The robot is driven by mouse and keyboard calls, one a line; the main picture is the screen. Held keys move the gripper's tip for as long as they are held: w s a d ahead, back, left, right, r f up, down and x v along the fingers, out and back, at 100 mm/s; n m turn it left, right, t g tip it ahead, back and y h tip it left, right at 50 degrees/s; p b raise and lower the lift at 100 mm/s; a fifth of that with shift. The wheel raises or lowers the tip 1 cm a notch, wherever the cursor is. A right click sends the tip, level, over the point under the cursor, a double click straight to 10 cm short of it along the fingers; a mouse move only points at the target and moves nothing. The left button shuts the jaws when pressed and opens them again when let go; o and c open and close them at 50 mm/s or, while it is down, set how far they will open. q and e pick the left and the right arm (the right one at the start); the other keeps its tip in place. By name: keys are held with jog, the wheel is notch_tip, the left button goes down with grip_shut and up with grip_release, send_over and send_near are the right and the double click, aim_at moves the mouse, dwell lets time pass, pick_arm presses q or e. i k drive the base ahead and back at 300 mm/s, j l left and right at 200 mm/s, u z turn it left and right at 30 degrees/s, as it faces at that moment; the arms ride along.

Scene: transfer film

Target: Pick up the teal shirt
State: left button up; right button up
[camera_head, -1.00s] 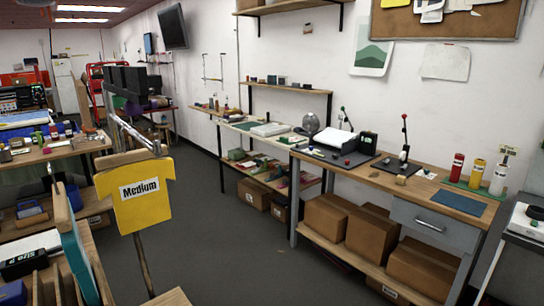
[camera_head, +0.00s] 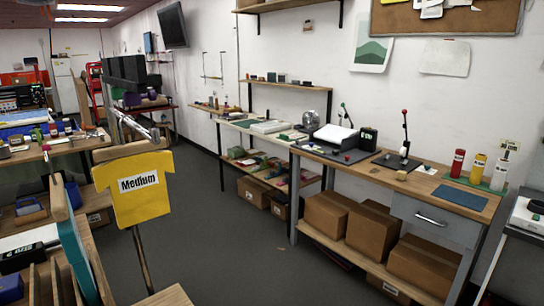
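A flat teal piece (camera_head: 78,252) stands nearly edge-on at the lower left, beside a wooden edge. It may be the teal shirt, but its full shape is not visible. A yellow shirt-shaped piece (camera_head: 140,204) marked "Medium" is upright at the left, below a metal bar (camera_head: 136,128). Neither of my grippers shows in the head view.
Wooden slotted dividers (camera_head: 50,285) fill the lower left corner. A workbench (camera_head: 335,168) with tools and bottles runs along the right wall, with cardboard boxes (camera_head: 372,232) on its lower shelf. Grey floor (camera_head: 245,255) lies open in the middle.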

aim_at(69, 233)
jog(key=j+u, duration=0.3)
jog(key=i+j+u, duration=0.1)
jog(key=j+u, duration=0.15)
jog(key=j, duration=0.2)
jog(key=i+j+u, duration=0.1)
jog(key=j+u, duration=0.2)
jog(key=j+z, duration=0.35)
jog(key=j, duration=0.35)
jog(key=j+z, duration=0.3)
jog(key=j, duration=0.4)
jog(key=k+j+z, duration=0.1)
jog(key=j+z, duration=0.25)
jog(key=j, duration=0.3)
